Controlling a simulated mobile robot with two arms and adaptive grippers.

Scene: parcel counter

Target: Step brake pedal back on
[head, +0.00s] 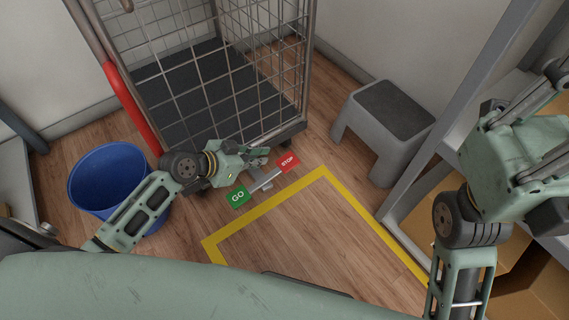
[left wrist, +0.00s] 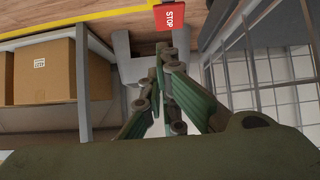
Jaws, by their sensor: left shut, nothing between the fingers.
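The brake pedal is a grey bar (head: 265,180) at the foot of the roll cage (head: 225,85), with a green GO plate (head: 238,196) on its left end and a red STOP plate (head: 288,161) on its right end. I cannot tell which end sits lower. My left gripper (head: 262,156) is shut and empty, just behind the bar and left of the STOP plate. In the left wrist view its closed fingertips (left wrist: 166,48) point toward the STOP plate (left wrist: 172,16), apparently short of it. My right gripper (head: 535,90) is raised at the right; its fingers are unclear.
A blue bin (head: 108,178) stands left, close to my left arm. A grey step stool (head: 385,120) stands right of the cage. Yellow floor tape (head: 265,205) marks a bare patch in front. Shelving with cardboard boxes (head: 510,262) is at the right.

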